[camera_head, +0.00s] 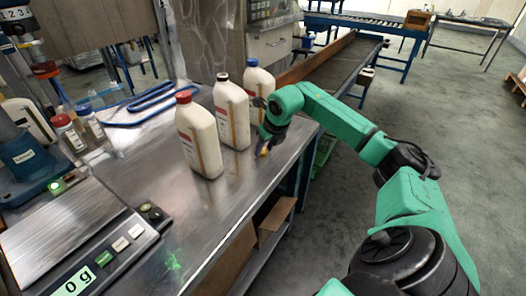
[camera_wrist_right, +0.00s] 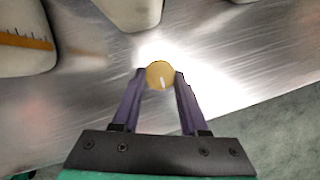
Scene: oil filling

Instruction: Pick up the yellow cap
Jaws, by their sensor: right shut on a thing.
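The yellow cap (camera_wrist_right: 160,75) is a small round disc between the fingertips of my right gripper (camera_wrist_right: 160,85) in the right wrist view. The fingers are shut on it, over the bare metal table top. In the head view the right gripper (camera_head: 264,147) is near the table's right edge, beside the bottles, with a small bit of yellow at its tip. I cannot tell whether the cap still touches the table. My left gripper is not in view.
Three white bottles stand close by: one with a red cap (camera_head: 200,140), one with a black cap (camera_head: 232,112) and one with a blue cap (camera_head: 259,90). A scale (camera_head: 80,235) is at the front left. The metal table (camera_head: 225,200) is clear in front.

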